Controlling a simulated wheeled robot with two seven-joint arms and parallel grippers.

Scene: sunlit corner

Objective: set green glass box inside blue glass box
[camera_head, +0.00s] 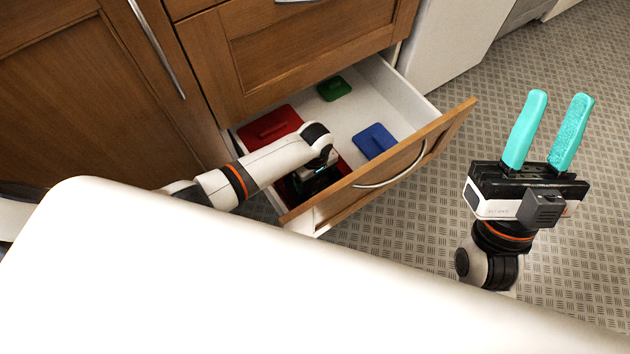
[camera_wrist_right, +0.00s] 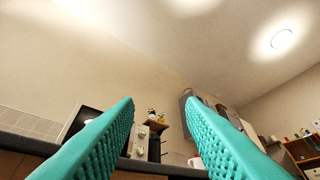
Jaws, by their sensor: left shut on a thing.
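The green glass box (camera_head: 334,88) sits at the back of an open white drawer, seen from above with its lid and handle. The blue glass box (camera_head: 375,141) sits in the drawer near its front, apart from the green one. My left gripper (camera_head: 313,184) reaches down into the drawer's left front part, left of the blue box. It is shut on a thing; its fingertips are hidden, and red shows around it. My right gripper (camera_head: 555,98) is open and empty above the floor right of the drawer; its turquoise fingers also show in the right wrist view (camera_wrist_right: 160,105).
A red box (camera_head: 270,123) lies at the drawer's back left, and more red (camera_head: 344,167) shows beside my left gripper. The drawer's wooden front (camera_head: 440,125) has a metal handle. The drawer floor between the green and blue boxes is bare.

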